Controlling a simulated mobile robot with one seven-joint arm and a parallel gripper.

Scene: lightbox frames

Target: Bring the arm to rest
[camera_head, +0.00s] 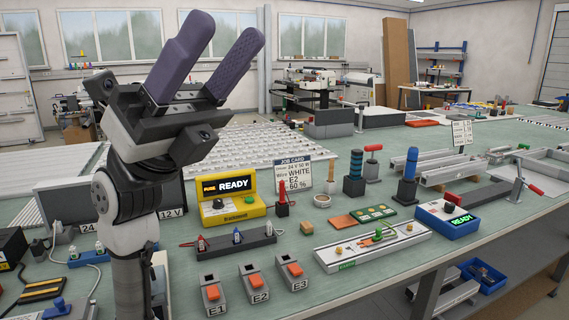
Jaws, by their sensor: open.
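My gripper (217,42) is at the upper left of the head view, raised well above the bench. Its two purple padded fingers point up and to the right. A gap shows between them and nothing is held there. My arm (128,220) stands upright below it, bent at the wrist, in front of the left part of the bench. The gripper touches nothing that I can see.
The air around the gripper looks clear.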

